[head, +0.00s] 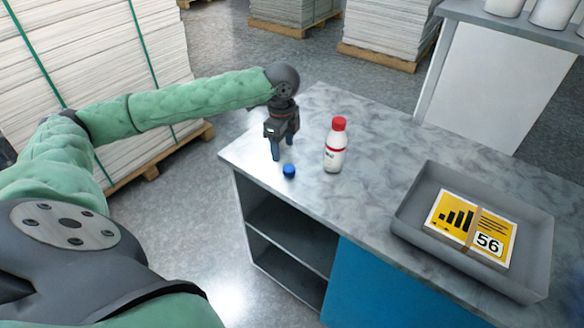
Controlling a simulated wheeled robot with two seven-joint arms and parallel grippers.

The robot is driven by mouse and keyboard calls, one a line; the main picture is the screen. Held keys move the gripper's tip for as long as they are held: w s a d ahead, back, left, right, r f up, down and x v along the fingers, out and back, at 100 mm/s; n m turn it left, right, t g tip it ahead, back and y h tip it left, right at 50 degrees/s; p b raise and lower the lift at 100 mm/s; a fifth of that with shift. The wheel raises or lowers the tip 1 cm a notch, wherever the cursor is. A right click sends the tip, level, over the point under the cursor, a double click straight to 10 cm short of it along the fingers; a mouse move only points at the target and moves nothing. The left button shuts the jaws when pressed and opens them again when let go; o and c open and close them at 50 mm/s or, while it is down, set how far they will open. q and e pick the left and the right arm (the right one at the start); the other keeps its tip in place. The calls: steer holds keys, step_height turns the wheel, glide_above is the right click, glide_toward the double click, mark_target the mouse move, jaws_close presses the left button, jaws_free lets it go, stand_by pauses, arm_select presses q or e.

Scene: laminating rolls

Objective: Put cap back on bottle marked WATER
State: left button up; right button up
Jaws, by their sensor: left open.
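A white bottle (335,155) stands upright on the grey marbled counter (370,190). It has a red top and a red band; the print on its label is too small to read. A small blue cap (289,171) lies on the counter to the left of the bottle, near the counter's edge. My left gripper (282,150) points down just behind the blue cap, to the left of the bottle. It is open, with nothing seen between its fingers, and apart from the bottle. My right gripper is not in view.
A grey tray (410,225) holding a banded yellow card stack (455,215) marked 56 sits on the right of the counter. White rolls (552,12) stand on a shelf at top right. Paper stacks on pallets stand behind and left. The counter behind the bottle is clear.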

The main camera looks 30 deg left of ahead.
mark_target(289, 171)
arm_select(q)
steer(key=shift+w+f, duration=0.15)
steer(key=shift+w, duration=0.1)
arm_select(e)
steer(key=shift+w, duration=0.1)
arm_select(q)
steer(key=shift+s, duration=0.15)
steer(key=shift+f, duration=0.25)
steer(key=shift+f+p, duration=0.35)
steer(key=shift+f, duration=0.65)
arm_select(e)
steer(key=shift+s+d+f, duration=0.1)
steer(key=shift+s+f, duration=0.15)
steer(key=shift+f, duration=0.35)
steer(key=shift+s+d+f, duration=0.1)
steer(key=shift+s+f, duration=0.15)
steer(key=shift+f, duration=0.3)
arm_select(q)
steer(key=shift+d, duration=0.1)
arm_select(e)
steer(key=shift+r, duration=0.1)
